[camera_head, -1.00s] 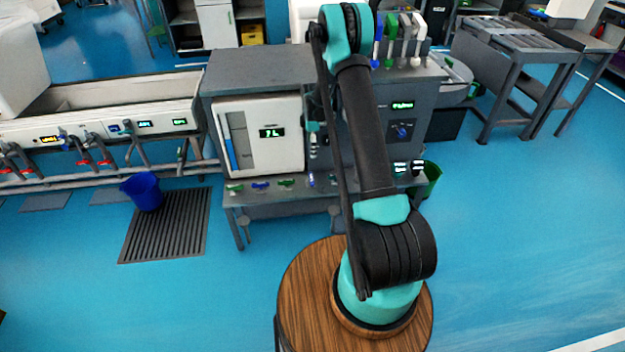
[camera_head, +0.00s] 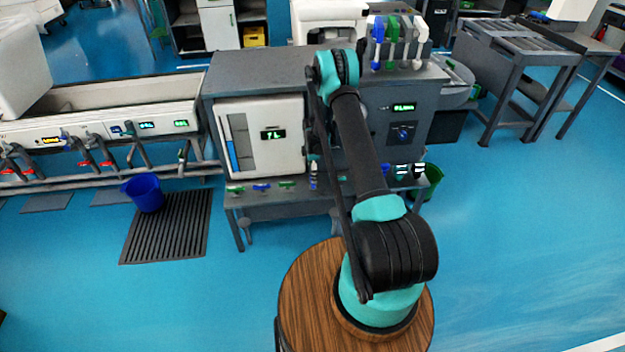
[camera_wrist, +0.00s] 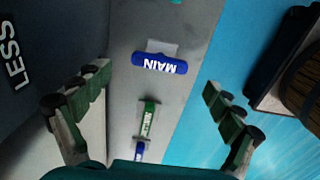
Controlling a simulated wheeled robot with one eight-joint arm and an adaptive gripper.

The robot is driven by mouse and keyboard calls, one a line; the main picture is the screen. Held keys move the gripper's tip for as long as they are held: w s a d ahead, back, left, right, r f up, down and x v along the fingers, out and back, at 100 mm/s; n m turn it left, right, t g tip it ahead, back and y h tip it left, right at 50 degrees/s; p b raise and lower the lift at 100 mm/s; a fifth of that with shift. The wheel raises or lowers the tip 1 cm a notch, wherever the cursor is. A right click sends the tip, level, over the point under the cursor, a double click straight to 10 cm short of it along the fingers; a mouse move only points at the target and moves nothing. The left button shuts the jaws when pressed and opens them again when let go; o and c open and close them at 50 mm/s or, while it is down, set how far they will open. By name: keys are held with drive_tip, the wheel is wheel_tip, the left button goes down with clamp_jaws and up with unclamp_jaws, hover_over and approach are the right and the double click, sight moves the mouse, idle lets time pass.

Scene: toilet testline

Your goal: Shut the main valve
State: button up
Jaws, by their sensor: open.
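The main valve shows in the wrist view as a blue handle (camera_wrist: 160,64) with upside-down white "MAIN" lettering, on a pale plate on the grey bench ledge (camera_wrist: 192,30). My gripper (camera_wrist: 156,84) is open and empty. Its two fingers stand wide apart, left and right of the handle's line, and the handle lies just beyond the fingertips, apart from them. A green handle (camera_wrist: 148,118) and another blue handle (camera_wrist: 139,151) lie nearer the palm. In the head view my arm hides most of my gripper, and I cannot tell which ledge handle is the main valve.
A white tank panel (camera_head: 287,155) with a green readout stands above the ledge; a knob panel (camera_head: 403,132) is to its right. A blue bucket (camera_head: 147,193) stands by a floor grate (camera_head: 165,235). A green bucket (camera_head: 432,180) is at the right. Floor in front is open.

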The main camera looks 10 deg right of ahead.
drive_tip(key=shift+f, duration=2.25)
drive_tip(key=c, duration=1.2)
